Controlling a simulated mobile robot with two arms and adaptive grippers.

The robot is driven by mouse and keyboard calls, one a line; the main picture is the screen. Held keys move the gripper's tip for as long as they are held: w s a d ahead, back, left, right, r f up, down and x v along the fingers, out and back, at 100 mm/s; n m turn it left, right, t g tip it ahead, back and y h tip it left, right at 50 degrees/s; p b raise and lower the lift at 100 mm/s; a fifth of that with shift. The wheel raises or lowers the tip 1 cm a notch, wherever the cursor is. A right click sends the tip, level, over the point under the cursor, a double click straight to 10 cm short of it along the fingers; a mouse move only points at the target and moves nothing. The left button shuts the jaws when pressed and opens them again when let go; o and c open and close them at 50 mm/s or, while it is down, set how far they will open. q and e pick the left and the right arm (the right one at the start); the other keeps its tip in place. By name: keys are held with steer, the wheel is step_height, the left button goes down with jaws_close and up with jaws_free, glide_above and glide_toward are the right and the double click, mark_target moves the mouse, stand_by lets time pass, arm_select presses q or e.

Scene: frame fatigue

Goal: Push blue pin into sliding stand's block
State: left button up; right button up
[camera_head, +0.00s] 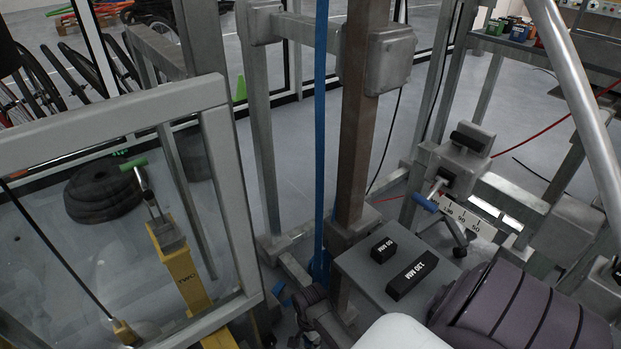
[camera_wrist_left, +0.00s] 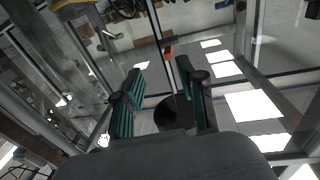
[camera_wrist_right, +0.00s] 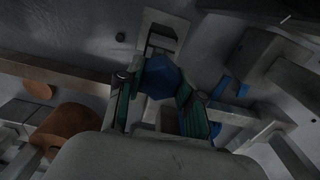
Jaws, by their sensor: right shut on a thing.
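In the right wrist view, my right gripper (camera_wrist_right: 156,100) is shut on a blue faceted knob (camera_wrist_right: 162,76), which appears to be the head of the blue pin. Its shank is hidden. In the head view, dark finger parts of this gripper (camera_head: 306,298) show low in the middle, beside a grey frame and a small blue piece (camera_head: 281,292). A grey block (camera_head: 455,166) on a stand with a marked scale (camera_head: 468,217) is at the right, with another blue-ended handle (camera_head: 425,203). My left gripper (camera_wrist_left: 165,92) is open and empty in the left wrist view.
A grey plate (camera_head: 365,262) carries two black blocks (camera_head: 411,275). A blue strap (camera_head: 320,130) hangs beside a brown upright (camera_head: 354,120). A grey frame with a clear panel (camera_head: 110,125) and a yellow post (camera_head: 180,270) stand at the left.

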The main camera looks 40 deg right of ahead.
step_height(320, 180, up, 5)
steer(key=shift+p, duration=1.2)
arm_select(q)
steer(key=s+a+f+g+y, duration=0.2)
steer(key=s+f+g, duration=0.3)
steer(key=f+g, duration=0.3)
steer(key=shift+s+a+f, duration=0.3)
steer(key=shift+a+f, duration=0.3)
steer(key=shift+f, duration=0.75)
arm_select(e)
steer(key=shift+r, duration=0.1)
steer(key=o, duration=0.5)
steer(key=c, duration=0.3)
steer(key=shift+a, duration=0.1)
